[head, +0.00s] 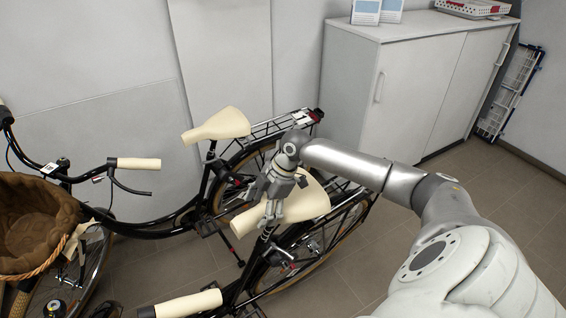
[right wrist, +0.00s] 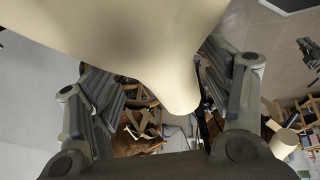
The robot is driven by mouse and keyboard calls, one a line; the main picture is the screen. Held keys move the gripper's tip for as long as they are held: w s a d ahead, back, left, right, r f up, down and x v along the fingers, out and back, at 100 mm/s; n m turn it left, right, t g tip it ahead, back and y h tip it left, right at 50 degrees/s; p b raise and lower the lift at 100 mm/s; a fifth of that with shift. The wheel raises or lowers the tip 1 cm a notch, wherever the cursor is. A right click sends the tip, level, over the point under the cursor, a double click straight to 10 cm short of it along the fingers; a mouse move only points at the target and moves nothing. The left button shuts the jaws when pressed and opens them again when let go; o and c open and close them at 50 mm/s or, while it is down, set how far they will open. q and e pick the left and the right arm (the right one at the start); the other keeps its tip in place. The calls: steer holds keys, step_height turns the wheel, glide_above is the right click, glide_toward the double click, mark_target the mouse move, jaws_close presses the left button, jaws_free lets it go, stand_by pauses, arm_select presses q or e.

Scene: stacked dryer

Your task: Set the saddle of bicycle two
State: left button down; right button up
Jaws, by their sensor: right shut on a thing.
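Two black bicycles with cream saddles stand side by side. My right gripper (head: 270,206) is shut on the nearer bicycle's saddle (head: 308,199), reaching it from above, and hides part of it. In the right wrist view the saddle (right wrist: 130,38) fills the upper middle, its narrow nose between the two fingers of the gripper (right wrist: 160,95). The nearer saddle sits above its frame (head: 262,268); the joint at its post is partly hidden. The farther saddle (head: 222,124) stands on its post, apart from my gripper. I cannot tell which bicycle is number two. My left gripper is out of view.
A wicker basket with brown lining (head: 35,225) and a cream handlebar grip (head: 138,164) are at the left. Another cream grip (head: 188,303) is at the bottom. A white cabinet (head: 400,85) stands behind on the right. Tiled floor (head: 410,240) lies open below it.

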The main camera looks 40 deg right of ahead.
steer(key=shift+w+d+r, duration=0.25)
steer(key=shift+r, duration=0.1)
steer(key=o, duration=1.2)
steer(key=shift+s, duration=0.2)
steer(key=shift+a+f, duration=0.1)
steer(key=v, duration=1.2)
steer(key=shift+s, duration=0.1)
steer(key=shift+f, duration=0.15)
